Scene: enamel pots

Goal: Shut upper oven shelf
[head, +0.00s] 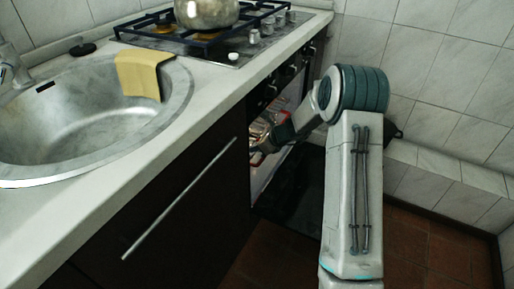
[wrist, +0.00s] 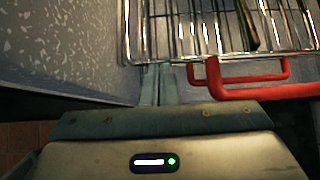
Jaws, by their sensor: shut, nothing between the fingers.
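A wire oven shelf (wrist: 185,30) fills the top of the wrist view, with two red handles along its front: a farther one (wrist: 240,79) and a nearer, larger one (wrist: 270,92). I cannot tell which handle belongs to the upper shelf. My gripper (wrist: 158,75) is shut and empty. Its fingertips are close to the front edge of the wire shelf, left of the red handles; I cannot tell if they touch. In the head view my gripper (head: 262,141) is at the oven opening below the hob, where the shelves (head: 267,126) are partly hidden by my arm.
A speckled grey oven wall (wrist: 60,40) is close on the left of the gripper. The dark oven door (head: 300,200) seems to hang open below. A dark cabinet (head: 165,215) is left of the oven. A pot (head: 207,12) stands on the hob.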

